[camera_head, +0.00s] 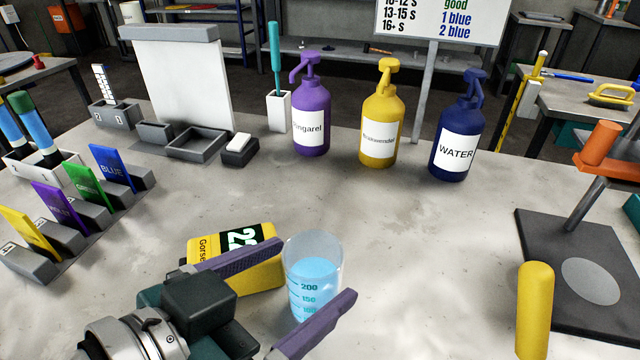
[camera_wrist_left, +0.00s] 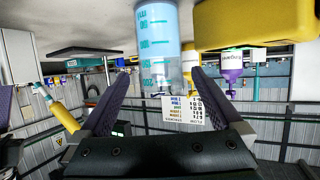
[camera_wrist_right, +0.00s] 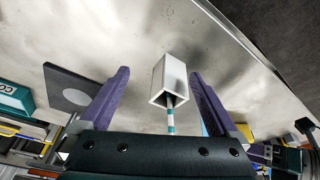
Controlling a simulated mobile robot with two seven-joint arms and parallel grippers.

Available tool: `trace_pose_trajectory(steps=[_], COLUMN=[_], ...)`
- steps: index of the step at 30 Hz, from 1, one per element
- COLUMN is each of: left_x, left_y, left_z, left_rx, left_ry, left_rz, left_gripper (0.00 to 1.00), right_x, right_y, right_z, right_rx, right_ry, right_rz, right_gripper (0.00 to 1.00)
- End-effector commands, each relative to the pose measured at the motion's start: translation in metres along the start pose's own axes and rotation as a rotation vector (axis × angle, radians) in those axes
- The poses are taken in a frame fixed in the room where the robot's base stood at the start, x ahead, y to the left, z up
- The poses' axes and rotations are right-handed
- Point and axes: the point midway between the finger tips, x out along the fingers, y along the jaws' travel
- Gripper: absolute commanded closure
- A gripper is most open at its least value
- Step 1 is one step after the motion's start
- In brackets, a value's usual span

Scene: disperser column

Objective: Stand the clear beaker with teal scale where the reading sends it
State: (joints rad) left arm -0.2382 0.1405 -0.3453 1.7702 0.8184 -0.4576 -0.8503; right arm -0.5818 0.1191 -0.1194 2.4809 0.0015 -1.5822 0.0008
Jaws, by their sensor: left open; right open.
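The clear beaker with teal scale (camera_head: 314,275) stands upright on the table with light blue liquid in it. Marks of 200 and 150 are legible. My left gripper (camera_head: 316,270) is open, with its purple fingers on either side of the beaker. The left wrist view shows the beaker (camera_wrist_left: 158,45) at the open fingertips; contact cannot be told. A yellow block (camera_head: 262,272) with a "22" display and a partly hidden "Gorse" label lies against its left. The reading sign (camera_head: 440,18) lists "good", "1 blue" and "2 blue"; its top is cut off. My right gripper (camera_wrist_right: 160,74) is open and empty.
Purple (camera_head: 312,105), yellow (camera_head: 381,115) and blue WATER (camera_head: 460,130) pump bottles stand behind. Coloured cards (camera_head: 112,168) stand at left, near grey trays (camera_head: 196,146). A dark stand plate (camera_head: 545,250) with a grey disc is at right. A white holder (camera_wrist_right: 172,78) faces my right gripper.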

Motion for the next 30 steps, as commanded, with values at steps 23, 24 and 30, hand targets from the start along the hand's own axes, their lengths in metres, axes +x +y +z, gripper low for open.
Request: trace_pose_trajectory(steps=[23,24,30], left_x=[0.065,0.065,0.065], left_y=[-0.002,-0.002,-0.002], left_z=[0.004,0.004,0.004], left_rx=[0.000,0.000,0.000], left_ry=[-0.002,-0.002,-0.002], left_rz=[0.002,0.002,0.002], left_gripper=[0.00,0.01,0.24], right_x=[0.012,0.012,0.012], right_y=[0.000,0.000,0.000], right_z=[0.003,0.003,0.003], right_rx=[-0.002,-0.002,-0.003], right_ry=[0.001,0.001,0.002], right_rz=[0.002,0.002,0.002], right_gripper=[0.03,0.03,0.03])
